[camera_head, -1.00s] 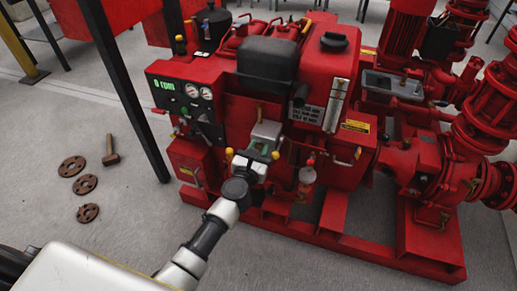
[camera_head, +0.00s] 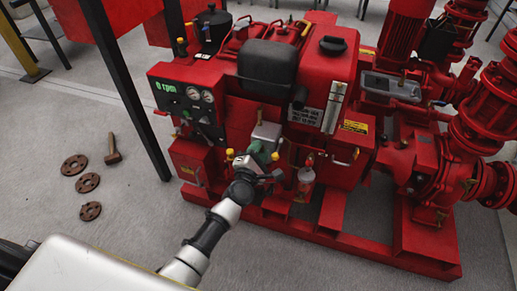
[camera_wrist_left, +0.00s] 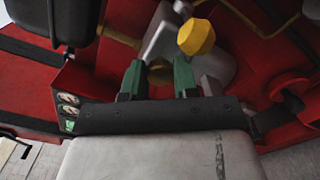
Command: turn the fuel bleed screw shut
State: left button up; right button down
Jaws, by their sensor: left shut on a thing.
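The fuel bleed screw is a small brass piece (camera_wrist_left: 160,73) on the pale grey fuel housing (camera_wrist_left: 216,66), seen between my green fingers in the left wrist view. My left gripper (camera_wrist_left: 158,80) is shut on it, though its tip is partly hidden. In the head view my left gripper (camera_head: 262,150) reaches the front of the red engine set, at the light grey housing (camera_head: 266,133); the screw is too small and covered to make out there. My right gripper is not in view.
A yellow knob (camera_wrist_left: 196,37) sits close beyond my fingers. The red pumpset (camera_head: 240,118) has a gauge panel (camera_head: 186,98) reading 0 rpm. A clear bottle (camera_head: 305,180) hangs right of my gripper. Rusty flanges (camera_head: 88,183) and a hammer (camera_head: 112,150) lie on the floor at left.

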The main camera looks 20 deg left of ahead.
pick_arm(q)
jog(key=m+p, duration=0.2)
jog(key=m, duration=0.5)
jog(key=shift+f+m+p, duration=0.1)
jog(key=shift+m+p, duration=0.35)
jog(key=shift+m, duration=0.55)
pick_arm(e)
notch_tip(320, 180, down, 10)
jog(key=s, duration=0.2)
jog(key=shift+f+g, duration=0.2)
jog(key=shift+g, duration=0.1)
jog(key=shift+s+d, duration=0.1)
pick_arm(q)
jog(key=o, duration=0.6)
jog(key=shift+o, duration=0.2)
jog(key=shift+s, duration=0.15)
jog(key=shift+s, duration=0.35)
jog(key=s+p, duration=0.1)
jog(key=s, duration=0.9)
jog(key=shift+a+p, duration=0.15)
jog(key=shift+p, duration=0.15)
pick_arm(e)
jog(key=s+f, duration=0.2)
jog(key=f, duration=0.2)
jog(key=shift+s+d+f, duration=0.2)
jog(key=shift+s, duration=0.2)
pick_arm(q)
jog(key=shift+w, duration=0.1)
